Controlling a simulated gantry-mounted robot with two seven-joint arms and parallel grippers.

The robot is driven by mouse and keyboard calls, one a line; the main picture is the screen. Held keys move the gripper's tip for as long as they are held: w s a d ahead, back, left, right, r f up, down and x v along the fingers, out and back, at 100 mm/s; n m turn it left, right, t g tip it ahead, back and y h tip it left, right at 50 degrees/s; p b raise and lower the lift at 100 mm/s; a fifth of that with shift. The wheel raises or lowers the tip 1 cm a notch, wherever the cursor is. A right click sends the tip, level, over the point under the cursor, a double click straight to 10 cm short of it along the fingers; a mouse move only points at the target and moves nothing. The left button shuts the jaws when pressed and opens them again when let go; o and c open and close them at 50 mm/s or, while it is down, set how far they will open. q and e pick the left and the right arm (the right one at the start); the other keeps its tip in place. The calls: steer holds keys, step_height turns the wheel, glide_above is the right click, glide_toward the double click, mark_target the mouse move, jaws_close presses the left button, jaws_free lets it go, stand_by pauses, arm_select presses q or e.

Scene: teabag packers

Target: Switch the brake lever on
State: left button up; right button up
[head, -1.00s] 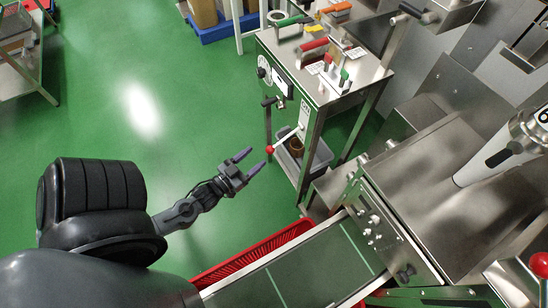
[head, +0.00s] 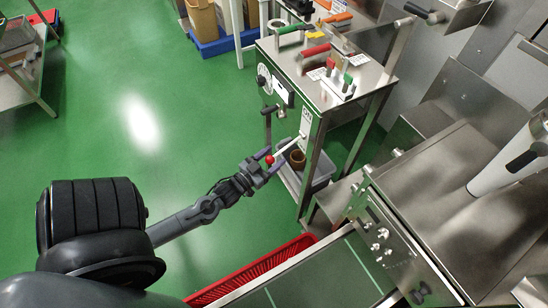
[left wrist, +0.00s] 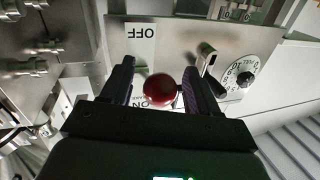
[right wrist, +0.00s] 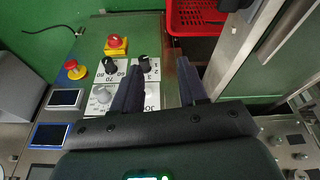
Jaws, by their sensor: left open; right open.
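The brake lever is a pale rod with a red ball knob (head: 269,159), sticking out from the front of the steel cabinet (head: 318,125). My left gripper (head: 271,161) is open, with its fingers on either side of the knob. In the left wrist view the knob (left wrist: 160,90) sits between the two open fingers (left wrist: 159,72); I cannot tell whether either touches it. An OFF label (left wrist: 141,33) shows above the knob, and an ON label (left wrist: 158,104) is partly hidden behind it. My right gripper (right wrist: 158,68) is open and empty above a control panel.
A dial (left wrist: 245,79) and a small handle (left wrist: 208,58) are on the cabinet beside the lever. A grey bin (head: 321,170) stands under the cabinet, and a red crate (head: 250,272) lies below. Red emergency buttons (right wrist: 116,43) are near my right gripper.

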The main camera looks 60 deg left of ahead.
arm_select(q)
steer(key=shift+w+a, duration=0.1)
steer(key=shift+w, duration=0.45)
steer(key=shift+c, duration=0.3)
jaws_close()
